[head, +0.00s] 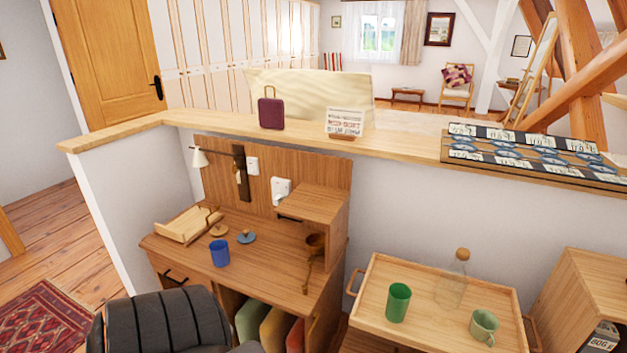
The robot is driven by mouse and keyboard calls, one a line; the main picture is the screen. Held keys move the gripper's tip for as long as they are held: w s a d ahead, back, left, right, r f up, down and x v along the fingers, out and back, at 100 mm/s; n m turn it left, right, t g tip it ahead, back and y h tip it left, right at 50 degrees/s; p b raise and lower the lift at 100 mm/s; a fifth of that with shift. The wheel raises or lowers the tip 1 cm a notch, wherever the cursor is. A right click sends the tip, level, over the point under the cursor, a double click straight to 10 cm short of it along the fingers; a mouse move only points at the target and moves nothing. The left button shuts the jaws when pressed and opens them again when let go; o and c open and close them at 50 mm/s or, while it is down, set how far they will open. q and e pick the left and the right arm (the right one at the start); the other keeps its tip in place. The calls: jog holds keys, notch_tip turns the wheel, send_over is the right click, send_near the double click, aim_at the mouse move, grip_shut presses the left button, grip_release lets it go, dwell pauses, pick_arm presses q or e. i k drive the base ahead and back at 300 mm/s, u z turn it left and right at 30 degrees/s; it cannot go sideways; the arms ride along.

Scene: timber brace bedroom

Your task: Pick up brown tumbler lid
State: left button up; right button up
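A small round brown lid (218,231) with a raised knob lies on the wooden desk (185,254), just right of a light wooden tray (188,226). A similar blue lid (246,238) lies a little to its right. A blue tumbler (220,254) stands upright just in front of the two lids, apart from them. Neither of my grippers is in view.
A dark ribbed chair (165,323) stands before the desk. A raised wooden shelf box (314,207) bounds the desk's right side. Further right, a tray table (374,274) holds a green tumbler (398,302), a green mug (484,326) and a corked glass bottle (452,281).

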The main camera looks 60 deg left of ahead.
aim_at(218, 229)
jog(key=u, duration=2.45)
jog(key=k, duration=0.45)
jog(key=u, duration=0.45)
jog(key=i, duration=1.05)
jog(key=z, duration=0.35)
